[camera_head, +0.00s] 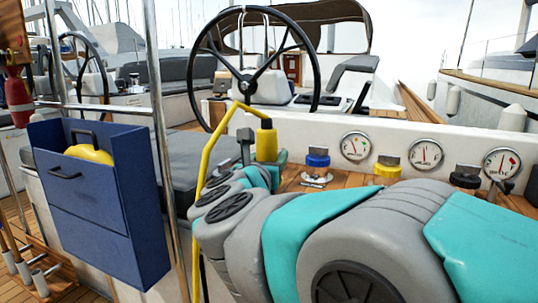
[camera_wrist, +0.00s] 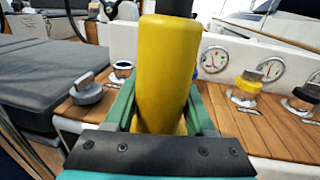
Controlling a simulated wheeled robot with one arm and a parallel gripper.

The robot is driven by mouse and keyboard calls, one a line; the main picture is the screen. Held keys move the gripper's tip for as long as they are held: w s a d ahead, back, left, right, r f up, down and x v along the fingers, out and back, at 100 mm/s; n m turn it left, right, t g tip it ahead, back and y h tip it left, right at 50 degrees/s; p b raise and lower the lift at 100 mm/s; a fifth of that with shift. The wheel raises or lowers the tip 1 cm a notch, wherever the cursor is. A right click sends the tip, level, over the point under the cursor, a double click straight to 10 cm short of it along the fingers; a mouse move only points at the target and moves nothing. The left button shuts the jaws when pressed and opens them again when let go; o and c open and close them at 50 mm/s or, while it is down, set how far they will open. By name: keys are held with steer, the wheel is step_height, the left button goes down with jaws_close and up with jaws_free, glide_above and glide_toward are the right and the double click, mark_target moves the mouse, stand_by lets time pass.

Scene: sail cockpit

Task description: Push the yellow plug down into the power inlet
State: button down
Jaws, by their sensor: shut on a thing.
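The yellow plug (camera_head: 266,144) is upright in my gripper (camera_head: 268,172), its black collar at the top. Its yellow cable (camera_head: 207,160) bends over from the top and runs down to the left. In the wrist view the plug (camera_wrist: 165,65) stands between the two green fingers of my gripper (camera_wrist: 160,120), which are shut on it. The plug's lower end is hidden by my gripper. A round metal fitting (camera_head: 315,180) in the wooden ledge, right of the plug, may be the power inlet; I cannot tell for sure.
Blue (camera_head: 317,158), yellow (camera_head: 387,168) and black (camera_head: 466,177) ringed fittings stand along the wooden ledge, below several gauges (camera_head: 356,147). A grey knob (camera_wrist: 88,92) is left of the plug. A blue box (camera_head: 100,200) hangs on the rail at left.

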mark_target(271, 144)
steer(key=shift+s+r, duration=0.1)
steer(key=shift+s, duration=0.65)
steer(key=shift+s+d+r, duration=0.1)
steer(key=shift+s+r, duration=0.05)
steer(key=shift+r, duration=1.4)
